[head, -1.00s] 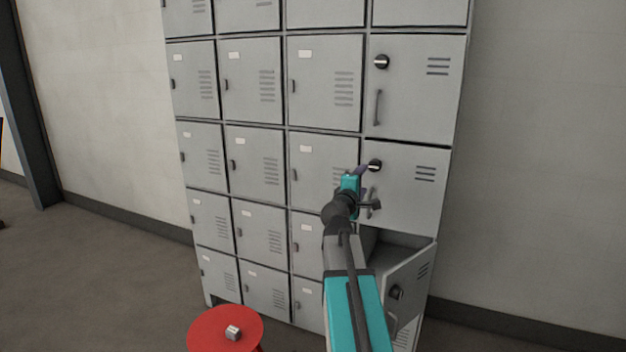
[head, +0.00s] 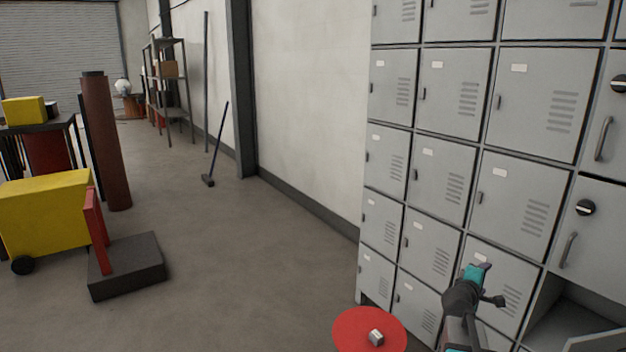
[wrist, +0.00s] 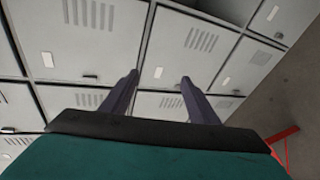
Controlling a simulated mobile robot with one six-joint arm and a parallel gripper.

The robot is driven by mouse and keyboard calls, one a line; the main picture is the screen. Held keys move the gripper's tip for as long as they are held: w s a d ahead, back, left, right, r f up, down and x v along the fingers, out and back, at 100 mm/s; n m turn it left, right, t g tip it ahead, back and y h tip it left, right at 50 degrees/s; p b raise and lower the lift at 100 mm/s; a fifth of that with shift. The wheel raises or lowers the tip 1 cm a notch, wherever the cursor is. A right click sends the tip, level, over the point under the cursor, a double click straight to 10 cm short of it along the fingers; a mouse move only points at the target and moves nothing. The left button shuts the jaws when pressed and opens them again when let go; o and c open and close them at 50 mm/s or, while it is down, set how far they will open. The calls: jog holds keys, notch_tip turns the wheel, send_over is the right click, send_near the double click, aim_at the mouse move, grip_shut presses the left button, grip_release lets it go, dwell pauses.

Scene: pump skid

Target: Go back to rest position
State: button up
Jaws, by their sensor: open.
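My gripper (head: 484,268) is at the lower right of the head view, in front of the lower locker doors. In the wrist view its two dark fingers (wrist: 160,80) stand apart with nothing between them, and locker doors show behind them. The grey locker bank (head: 440,140) fills the right side of the head view. A locker at the lower right has an open compartment (head: 572,325), partly cut off by the picture edge. The doors with round locks and bar handles above it look shut.
A red round stool (head: 350,330) with a small metal block (head: 376,338) on it stands before the lockers. To the left are a yellow cart (head: 45,210), a dark low platform (head: 125,268) and a brown column (head: 105,140). The floor (head: 240,250) between is clear.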

jog(key=s+a+f+g+y, duration=0.15)
jog(key=a+f, duration=0.35)
jog(key=f, duration=0.5)
jog(key=s+a+f+g+y, duration=0.1)
jog(key=s+a+f, duration=0.1)
jog(key=a+f, duration=0.6)
jog(key=s+a+f+m+g+y, duration=0.1)
jog(key=s+a+f+g, duration=0.1)
jog(key=s+a+f, duration=0.5)
jog(key=s+a+f+m+g+y, duration=0.15)
jog(key=s+f, duration=0.35)
jog(key=f, duration=0.6)
jog(key=s+a+f+m+g+y, duration=0.1)
jog(key=s+a+f+g, duration=0.1)
jog(key=s+a+f, duration=0.3)
jog(key=s+a+f+g+y, duration=0.1)
jog(key=s+f, duration=0.2)
jog(key=s, duration=0.4)
jog(key=s+a+f+m+g, duration=0.1)
jog(key=s+a+f+g, duration=0.1)
jog(key=s+f, duration=0.3)
jog(key=s+a+m+g+y, duration=0.1)
jog(key=s+a+m+g, duration=0.1)
jog(key=s, duration=0.5)
jog(key=s+a+r+m+g+y, duration=0.1)
jog(key=s+a+m+g+y, duration=0.1)
jog(key=s+a, duration=0.3)
jog(key=shift+s+a+r+m+y+p, duration=0.3)
jog(key=shift+s+m+p, duration=0.2)
jog(key=shift+s, duration=0.5)
